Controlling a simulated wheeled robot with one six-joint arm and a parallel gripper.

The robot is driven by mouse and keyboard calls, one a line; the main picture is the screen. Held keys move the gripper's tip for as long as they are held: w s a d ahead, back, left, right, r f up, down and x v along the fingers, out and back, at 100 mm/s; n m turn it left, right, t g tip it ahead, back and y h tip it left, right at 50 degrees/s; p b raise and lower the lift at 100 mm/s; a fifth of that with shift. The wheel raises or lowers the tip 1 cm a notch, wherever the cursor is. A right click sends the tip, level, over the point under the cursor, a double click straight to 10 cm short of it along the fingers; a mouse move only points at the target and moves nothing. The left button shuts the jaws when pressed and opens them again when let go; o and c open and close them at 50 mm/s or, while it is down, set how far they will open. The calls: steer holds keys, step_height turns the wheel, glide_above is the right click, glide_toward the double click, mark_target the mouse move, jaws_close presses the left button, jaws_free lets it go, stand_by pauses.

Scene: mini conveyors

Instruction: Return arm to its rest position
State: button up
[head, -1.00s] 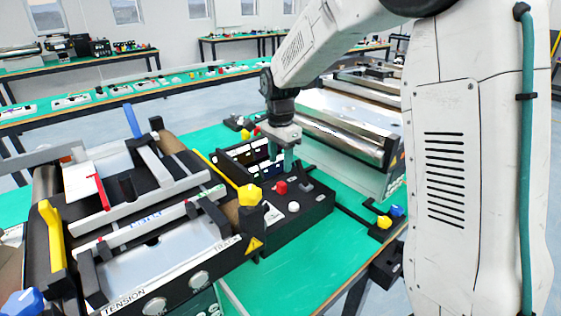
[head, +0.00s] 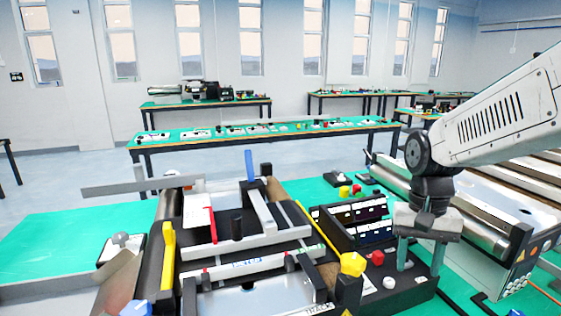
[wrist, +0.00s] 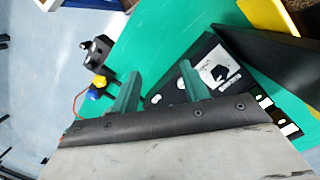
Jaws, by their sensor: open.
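My gripper (head: 420,258) hangs from my arm at the right in the head view, its two green-grey fingers apart and pointing down. It is empty. It is in front of the right end of the black control box (head: 408,296), near the red button (head: 377,258) and the white knob (head: 389,283). I cannot tell its height above the box. In the wrist view the gripper's fingers (wrist: 157,84) are spread with nothing between them, over green tabletop and the edge of a black panel.
A mini conveyor (head: 245,247) with a yellow knob (head: 353,264) stands left of the control box. A roller conveyor (head: 490,225) stands at the right, close to my arm. Green workbenches (head: 265,132) stand behind. Blue and yellow knobs (wrist: 97,86) show in the wrist view.

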steer(key=s+r+n+t, duration=0.1)
steer(key=s+r+n, duration=0.1)
steer(key=s, duration=0.6)
steer(key=s+r+n+t, duration=0.2)
steer(key=s, duration=0.7)
steer(key=shift+s+r, duration=0.2)
steer(key=shift+r, duration=0.15)
steer(key=shift+d, duration=0.1)
